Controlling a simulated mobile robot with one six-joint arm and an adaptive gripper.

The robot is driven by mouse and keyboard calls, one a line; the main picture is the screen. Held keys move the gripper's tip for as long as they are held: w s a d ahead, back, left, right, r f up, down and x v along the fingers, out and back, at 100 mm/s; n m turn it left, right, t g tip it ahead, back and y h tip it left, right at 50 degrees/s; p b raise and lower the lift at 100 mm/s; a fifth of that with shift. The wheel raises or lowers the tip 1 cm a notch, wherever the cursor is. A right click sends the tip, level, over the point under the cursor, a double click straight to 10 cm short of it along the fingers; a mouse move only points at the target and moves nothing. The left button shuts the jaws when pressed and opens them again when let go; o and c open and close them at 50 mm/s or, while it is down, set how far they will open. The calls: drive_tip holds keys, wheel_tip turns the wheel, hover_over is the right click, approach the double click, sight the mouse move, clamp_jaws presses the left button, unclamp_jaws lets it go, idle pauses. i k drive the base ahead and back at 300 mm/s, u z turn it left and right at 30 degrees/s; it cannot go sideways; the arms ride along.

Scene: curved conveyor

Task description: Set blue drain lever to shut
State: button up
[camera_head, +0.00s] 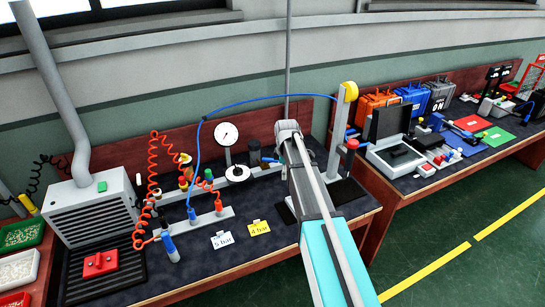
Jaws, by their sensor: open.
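Several blue parts stand on the workbench, and I cannot tell for sure which is the drain lever. A blue-capped upright (191,214) stands on the left of a grey manifold bar, beside a green one and a red one. Another blue-topped cylinder (168,243) stands in front, near the red coiled hose. Whether any lever is open or shut is too small to tell. My arm reaches in from the bottom, right of these parts, up to a grey joint over the back of the bench. My gripper cannot be made out; the arm may hide it.
A round gauge (227,134) stands behind the manifold. A blue hose (270,98) arches across to a yellow-topped post (349,92). Tags reading 5 bar (222,240) and 4 bar (259,228) lie at the front. A grey box (93,211) with a duct stands left.

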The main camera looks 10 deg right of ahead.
sight(264, 159)
drive_tip(key=i, duration=0.85)
